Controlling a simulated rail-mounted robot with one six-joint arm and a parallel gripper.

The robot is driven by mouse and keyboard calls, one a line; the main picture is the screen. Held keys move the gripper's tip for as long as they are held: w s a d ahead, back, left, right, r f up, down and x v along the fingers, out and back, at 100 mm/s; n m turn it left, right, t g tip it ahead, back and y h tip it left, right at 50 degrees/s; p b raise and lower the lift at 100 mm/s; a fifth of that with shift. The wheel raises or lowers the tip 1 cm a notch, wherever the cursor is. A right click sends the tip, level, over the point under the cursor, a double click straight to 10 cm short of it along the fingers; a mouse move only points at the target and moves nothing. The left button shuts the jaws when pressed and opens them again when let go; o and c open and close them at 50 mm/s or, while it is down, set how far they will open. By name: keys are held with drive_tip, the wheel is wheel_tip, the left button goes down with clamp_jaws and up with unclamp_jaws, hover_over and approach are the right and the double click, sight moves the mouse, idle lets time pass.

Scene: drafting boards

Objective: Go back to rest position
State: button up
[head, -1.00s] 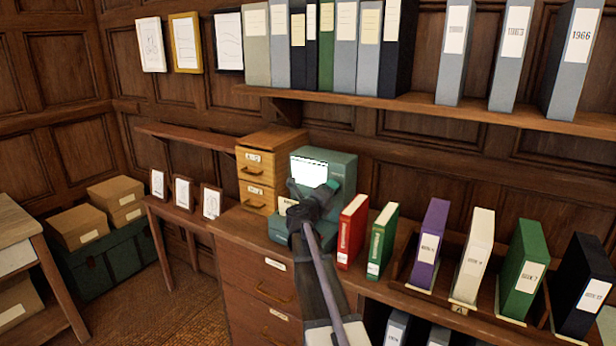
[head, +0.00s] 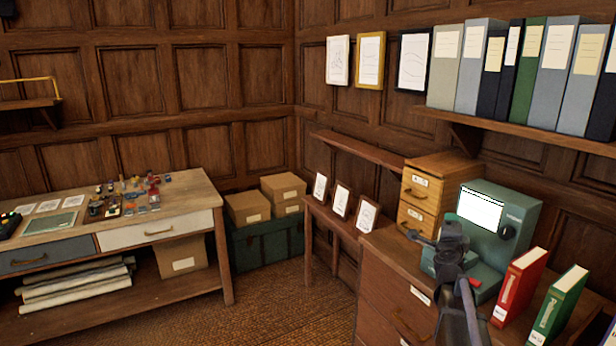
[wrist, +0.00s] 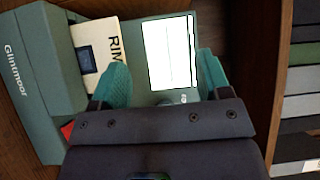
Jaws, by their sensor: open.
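My gripper (head: 452,232) is in front of a teal machine (head: 517,212) with a lit white screen, which stands on a wooden cabinet. In the wrist view my gripper (wrist: 163,75) shows two teal fingers spread well apart, with nothing held between them. The lit screen (wrist: 168,50) shows beyond the fingers, and a teal casing (wrist: 30,95) marked with a maker's name lies at the left. A cream label or box (wrist: 97,45) with large dark letters, partly hidden by the left finger, lies beside it. Whether the fingers touch the machine cannot be told.
A red binder (head: 518,285) and a green binder (head: 558,305) stand right of the machine. Wooden drawers (head: 428,190) and small framed pictures (head: 341,200) are to its left. A shelf of binders (head: 550,133) hangs above. A worktable (head: 180,205) stands at the left, with open floor (head: 290,305) between.

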drive_tip(key=s+a+f+n+g+y, duration=0.35)
drive_tip(key=a+f+n+y, duration=0.35)
drive_tip(key=a, duration=0.4)
drive_tip(key=s+a+f+n+g+y, duration=0.3)
drive_tip(key=s+a+f+n+y, duration=0.2)
drive_tip(key=a+n, duration=0.5)
drive_tip(key=s+a+f+n+g+h, duration=0.1)
drive_tip(key=s+a+f+n+g, duration=0.1)
drive_tip(key=s, duration=0.4)
drive_tip(key=s+a+f+n+g+h, duration=0.1)
drive_tip(key=s+a+f+n+g, duration=0.1)
drive_tip(key=s+a+g, duration=0.2)
drive_tip(key=s+a+f+n+g+h, duration=0.1)
drive_tip(key=s+a+n+g, duration=0.1)
drive_tip(key=s, duration=0.7)
drive_tip(key=shift+s+a+f+g, duration=0.35)
drive_tip(key=shift+a+g, duration=0.2)
drive_tip(key=shift+g, duration=0.2)
